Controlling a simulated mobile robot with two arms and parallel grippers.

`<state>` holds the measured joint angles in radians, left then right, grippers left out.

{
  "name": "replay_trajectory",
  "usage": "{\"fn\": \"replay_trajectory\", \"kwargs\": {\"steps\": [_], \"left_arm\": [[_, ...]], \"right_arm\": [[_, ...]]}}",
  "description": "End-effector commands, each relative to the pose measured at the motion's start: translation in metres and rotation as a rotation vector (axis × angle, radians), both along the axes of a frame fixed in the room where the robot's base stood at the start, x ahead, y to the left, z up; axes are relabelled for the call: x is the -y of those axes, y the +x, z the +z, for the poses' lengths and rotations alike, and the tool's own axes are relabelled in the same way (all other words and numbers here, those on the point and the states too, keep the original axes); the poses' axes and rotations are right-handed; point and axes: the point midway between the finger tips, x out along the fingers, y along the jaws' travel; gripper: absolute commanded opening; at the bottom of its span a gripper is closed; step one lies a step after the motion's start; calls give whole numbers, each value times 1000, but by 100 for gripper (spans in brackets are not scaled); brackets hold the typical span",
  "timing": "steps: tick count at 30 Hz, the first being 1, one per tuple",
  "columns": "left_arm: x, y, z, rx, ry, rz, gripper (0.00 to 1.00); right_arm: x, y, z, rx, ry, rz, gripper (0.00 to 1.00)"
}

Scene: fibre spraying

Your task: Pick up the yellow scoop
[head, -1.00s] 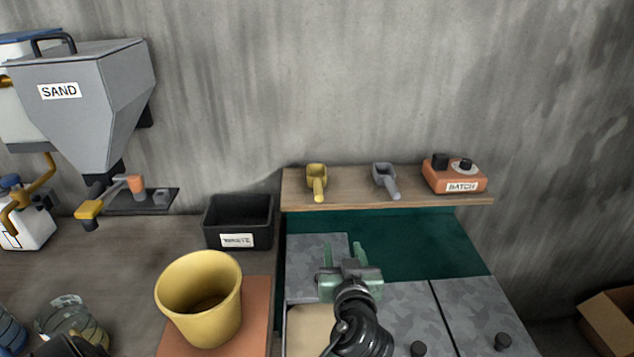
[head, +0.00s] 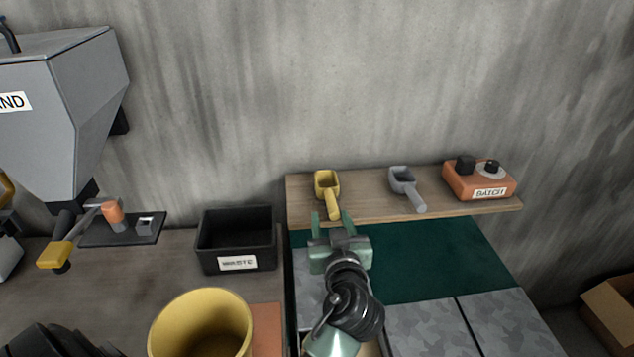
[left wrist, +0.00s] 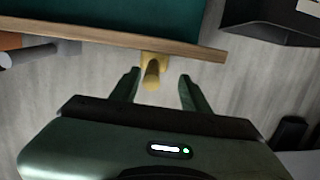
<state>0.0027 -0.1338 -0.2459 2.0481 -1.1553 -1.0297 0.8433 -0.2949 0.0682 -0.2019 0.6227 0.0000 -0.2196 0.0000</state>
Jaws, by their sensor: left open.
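The yellow scoop (head: 327,184) lies on the wooden shelf, its handle pointing toward me over the front edge. My left gripper (head: 332,228) is open and empty just in front of the shelf, its fingers pointing at the handle. In the left wrist view, the end of the scoop's handle (left wrist: 152,72) shows between the tips of the open gripper (left wrist: 159,77), with no clear contact. The scoop's bowl is mostly hidden behind the shelf edge there. My right gripper is not in view.
The wooden shelf (head: 372,197) also bears a grey scoop (head: 407,186) and an orange batch box (head: 479,180) to the right. A black waste bin (head: 237,240) stands left of the shelf. A yellow bucket (head: 201,325) is nearer, at lower left. A concrete wall rises behind.

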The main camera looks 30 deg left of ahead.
Motion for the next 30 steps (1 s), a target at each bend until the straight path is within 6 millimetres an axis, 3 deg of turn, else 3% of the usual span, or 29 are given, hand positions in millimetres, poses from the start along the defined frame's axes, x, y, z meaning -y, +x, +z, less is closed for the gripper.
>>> {"fn": "replay_trajectory", "kwargs": {"steps": [14, 19, 27, 30], "left_arm": [[-28, 49, 3, -1, 5, -1, 46], [-39, 64, -4, 0, 2, 1, 46], [-40, 66, -7, 0, -2, -1, 46], [-40, 66, -7, 0, 0, -1, 18]], "right_arm": [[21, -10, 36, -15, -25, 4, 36], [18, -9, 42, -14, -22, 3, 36], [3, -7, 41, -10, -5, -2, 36], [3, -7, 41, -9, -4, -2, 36]]}}
